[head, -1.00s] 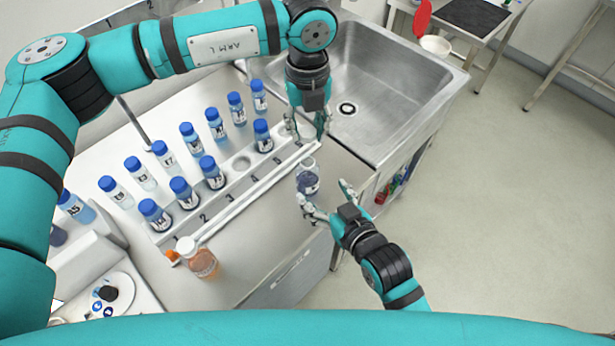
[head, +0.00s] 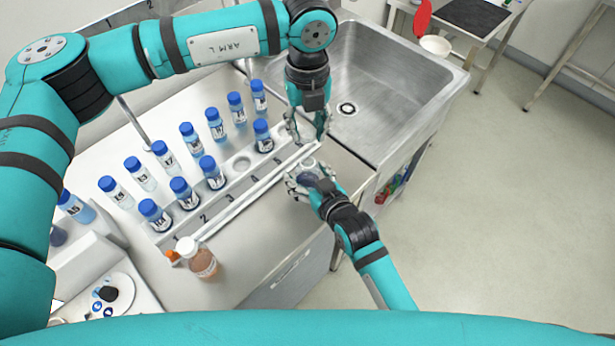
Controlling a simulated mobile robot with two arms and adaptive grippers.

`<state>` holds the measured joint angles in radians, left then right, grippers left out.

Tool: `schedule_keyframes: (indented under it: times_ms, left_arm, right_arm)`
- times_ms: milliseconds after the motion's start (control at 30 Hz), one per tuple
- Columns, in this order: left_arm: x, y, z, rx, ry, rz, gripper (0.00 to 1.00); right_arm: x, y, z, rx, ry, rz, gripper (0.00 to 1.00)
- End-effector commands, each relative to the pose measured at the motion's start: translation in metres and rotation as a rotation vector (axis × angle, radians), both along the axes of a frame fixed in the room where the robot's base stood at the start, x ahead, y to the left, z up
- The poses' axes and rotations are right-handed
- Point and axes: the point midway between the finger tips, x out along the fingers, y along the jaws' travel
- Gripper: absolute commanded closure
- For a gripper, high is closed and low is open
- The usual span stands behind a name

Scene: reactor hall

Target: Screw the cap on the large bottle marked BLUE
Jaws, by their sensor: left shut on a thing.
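A clear bottle (head: 309,167) with an open neck stands at the counter's front edge, before the white rack. Its label and lower body are mostly hidden by my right gripper, so I cannot read its marking. My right gripper (head: 310,180) has its fingers on either side of the bottle; they look apart, and contact cannot be made out. My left gripper (head: 308,130) points down just behind and above the bottle. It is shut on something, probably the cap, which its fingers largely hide.
Several small blue-capped bottles (head: 181,190) stand in and behind the numbered rack (head: 230,190). A brown bottle (head: 204,265) with a white top stands near the front left. A steel sink (head: 375,80) lies to the right. The floor at the right is clear.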

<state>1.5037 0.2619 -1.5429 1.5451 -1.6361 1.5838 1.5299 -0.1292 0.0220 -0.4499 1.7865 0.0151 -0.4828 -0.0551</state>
Motion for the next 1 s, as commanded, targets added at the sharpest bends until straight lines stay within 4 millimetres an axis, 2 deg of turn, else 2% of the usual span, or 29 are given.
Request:
schedule_keyframes:
  times_ms: [67, 533, 767, 1000]
  left_arm:
    - [0.0, 0.0, 0.0, 0.0, 0.0, 0.0, 0.78]
    - [0.0, 0.0, 0.0, 0.0, 0.0, 0.0, 0.78]
    - [0.0, 0.0, -0.008, 0.0, 0.003, 0.0, 0.78]
    - [-0.001, 0.0, -0.042, 0.0, 0.004, 0.001, 0.78]
  right_arm:
    - [0.0, 0.0, 0.0, 0.0, 0.0, 0.0, 0.4]
    - [0.0, 0.0, 0.0, -0.001, 0.0, 0.0, 1.0]
    - [0.0, 0.0, 0.0, -0.001, 0.0, 0.0, 1.0]
    - [0.0, 0.0, 0.0, -0.001, 0.0, 0.0, 1.0]
